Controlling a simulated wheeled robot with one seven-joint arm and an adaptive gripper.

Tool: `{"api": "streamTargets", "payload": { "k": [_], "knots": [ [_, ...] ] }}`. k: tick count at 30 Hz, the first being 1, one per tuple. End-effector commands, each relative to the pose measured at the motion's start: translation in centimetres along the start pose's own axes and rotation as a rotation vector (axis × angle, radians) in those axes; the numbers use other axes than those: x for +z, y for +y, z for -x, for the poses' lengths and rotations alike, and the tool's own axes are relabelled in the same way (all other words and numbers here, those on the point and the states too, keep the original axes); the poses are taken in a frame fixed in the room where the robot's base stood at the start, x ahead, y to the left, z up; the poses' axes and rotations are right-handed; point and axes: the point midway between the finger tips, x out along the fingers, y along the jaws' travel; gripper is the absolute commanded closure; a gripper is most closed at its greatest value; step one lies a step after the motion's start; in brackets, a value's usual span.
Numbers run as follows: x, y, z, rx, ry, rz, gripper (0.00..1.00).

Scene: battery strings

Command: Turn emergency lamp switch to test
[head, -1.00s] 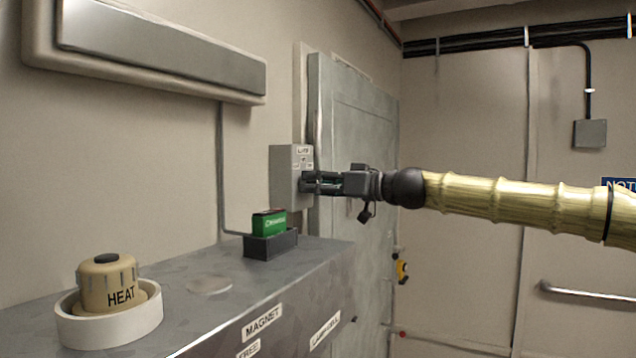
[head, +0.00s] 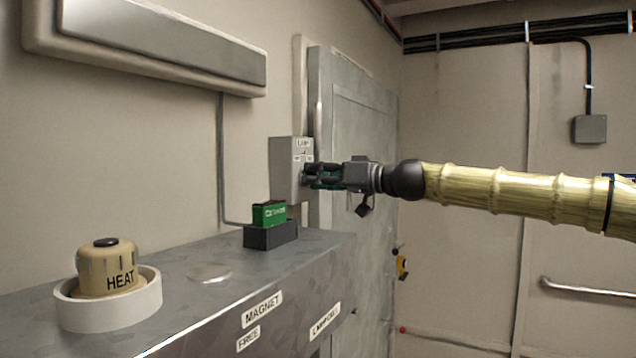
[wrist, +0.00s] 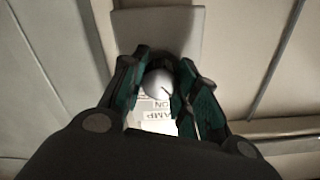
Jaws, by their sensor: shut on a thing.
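The emergency lamp switch box (head: 284,160) is a grey box with small white labels, fixed to the wall beside the door. It also shows in the wrist view (wrist: 155,35) behind the fingers. My gripper (head: 312,175) is at the front of the box. In the wrist view my gripper (wrist: 160,95) has its dark green fingers shut on a round grey switch knob (wrist: 158,82). A white label (wrist: 160,124) with partly hidden letters, "AMP" and "ON", lies by the knob. The knob's pointer setting is too small to tell.
A metal cabinet top (head: 200,310) stands below, with a HEAT knob (head: 108,270) in a white ring and a green box (head: 269,213) in a dark holder. A grey door (head: 360,120) stands behind my gripper. A long lamp fixture (head: 160,45) hangs above.

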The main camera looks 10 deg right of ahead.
Motion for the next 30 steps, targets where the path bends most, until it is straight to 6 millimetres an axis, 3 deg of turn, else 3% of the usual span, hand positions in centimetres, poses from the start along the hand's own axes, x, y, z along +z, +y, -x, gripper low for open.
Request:
{"api": "streamTargets", "payload": {
  "k": [30],
  "knots": [
    [-0.31, 0.11, 0.09, 0.000, 0.006, -0.944, 0.94]
  ]
}}
